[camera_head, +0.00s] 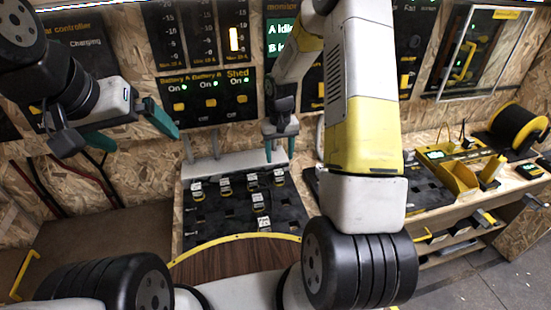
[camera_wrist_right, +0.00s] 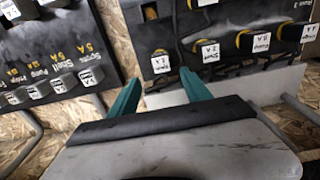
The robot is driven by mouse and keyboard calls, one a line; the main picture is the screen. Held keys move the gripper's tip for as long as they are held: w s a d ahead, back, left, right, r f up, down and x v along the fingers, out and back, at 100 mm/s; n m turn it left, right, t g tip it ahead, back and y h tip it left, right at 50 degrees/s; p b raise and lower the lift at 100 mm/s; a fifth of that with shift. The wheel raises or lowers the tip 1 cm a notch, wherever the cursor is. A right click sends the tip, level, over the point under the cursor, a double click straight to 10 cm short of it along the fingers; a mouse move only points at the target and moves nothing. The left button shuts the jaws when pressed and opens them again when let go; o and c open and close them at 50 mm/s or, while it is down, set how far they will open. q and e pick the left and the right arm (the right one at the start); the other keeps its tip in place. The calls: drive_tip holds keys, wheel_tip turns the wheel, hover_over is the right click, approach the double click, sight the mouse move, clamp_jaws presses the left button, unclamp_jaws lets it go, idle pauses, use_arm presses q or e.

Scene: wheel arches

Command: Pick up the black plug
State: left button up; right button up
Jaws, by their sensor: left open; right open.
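Several black plugs with white labels and yellow rings sit in rows on a black board; one is the front plug (camera_head: 263,224), another the left plug (camera_head: 197,188). I cannot tell which one the task means. My right gripper (camera_head: 280,150) is open and empty, pointing down above the back edge of the board. In the right wrist view its teal fingers (camera_wrist_right: 160,82) are spread with nothing between them, and labelled plugs (camera_wrist_right: 260,43) show beyond the fingertips. My left gripper (camera_head: 127,130) is open and empty at the upper left, away from the plugs.
A wall switch panel (camera_head: 208,97) stands behind the board. A workbench on the right carries a yellow bin (camera_head: 459,180) and a black and yellow cable reel (camera_head: 518,127). The right wrist view shows another panel with labelled fittings (camera_wrist_right: 62,83).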

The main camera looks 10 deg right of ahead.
sight(279, 172)
drive_tip(key=shift+d+f, duration=0.1)
drive_tip(key=shift+f, duration=0.6)
drive_tip(key=f, duration=0.6)
drive_tip(key=shift+s+a+f, duration=0.25)
drive_tip(key=shift+f, duration=0.15)
clamp_jaws()
